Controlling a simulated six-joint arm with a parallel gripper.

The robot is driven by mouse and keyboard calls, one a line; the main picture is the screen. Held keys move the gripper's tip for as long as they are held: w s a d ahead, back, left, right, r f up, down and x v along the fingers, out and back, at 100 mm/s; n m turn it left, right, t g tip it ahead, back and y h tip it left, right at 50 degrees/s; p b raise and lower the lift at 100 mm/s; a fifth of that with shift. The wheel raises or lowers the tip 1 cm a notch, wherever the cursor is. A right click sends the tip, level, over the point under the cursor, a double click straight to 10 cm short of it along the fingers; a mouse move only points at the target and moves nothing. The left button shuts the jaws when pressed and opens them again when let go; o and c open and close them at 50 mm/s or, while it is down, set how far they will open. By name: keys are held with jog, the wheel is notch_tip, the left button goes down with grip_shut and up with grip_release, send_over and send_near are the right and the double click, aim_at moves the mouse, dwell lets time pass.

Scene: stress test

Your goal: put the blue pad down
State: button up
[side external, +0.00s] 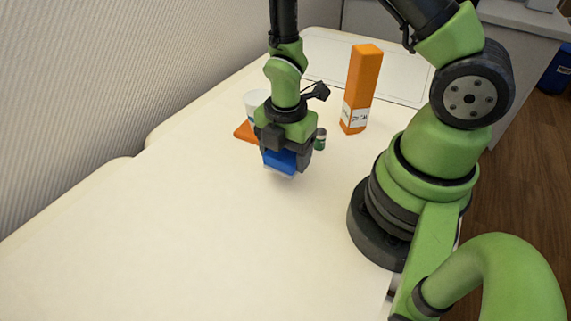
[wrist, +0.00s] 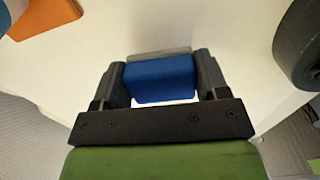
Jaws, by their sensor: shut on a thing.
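The blue pad (side external: 280,161) is a small blue block with a pale grey layer on one side. My gripper (side external: 284,158) is shut on it, pointing down over the white table. In the wrist view, the pad (wrist: 160,78) sits between the two dark fingers of my gripper (wrist: 161,80), with the grey layer along its far edge. I cannot tell from these views whether the pad's underside touches the table.
A tall orange box (side external: 363,85) with a white label stands behind to the right. A white cup (side external: 255,98), a flat orange piece (side external: 243,131) and a small green-capped bottle (side external: 320,138) are close to my gripper. The table's front left (side external: 150,240) is clear.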

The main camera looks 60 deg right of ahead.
aim_at(286, 166)
jog(key=shift+f, duration=1.7)
jog(key=shift+f, duration=0.1)
jog(key=o, duration=0.9)
notch_tip(286, 166, up, 12)
jog(key=shift+r, duration=0.2)
jog(key=s+a+r+m+t+y, duration=0.1)
jog(key=s+r+m+t, duration=0.2)
jog(key=r+m, duration=0.6)
jog(key=s+a+r+m+t+y, duration=0.1)
jog(key=s+r+m+t, duration=0.3)
jog(key=r+m, duration=0.5)
jog(key=shift+s+a+r+m, duration=0.25)
jog(key=shift+s+m, duration=0.35)
jog(key=shift+m, duration=1.5)
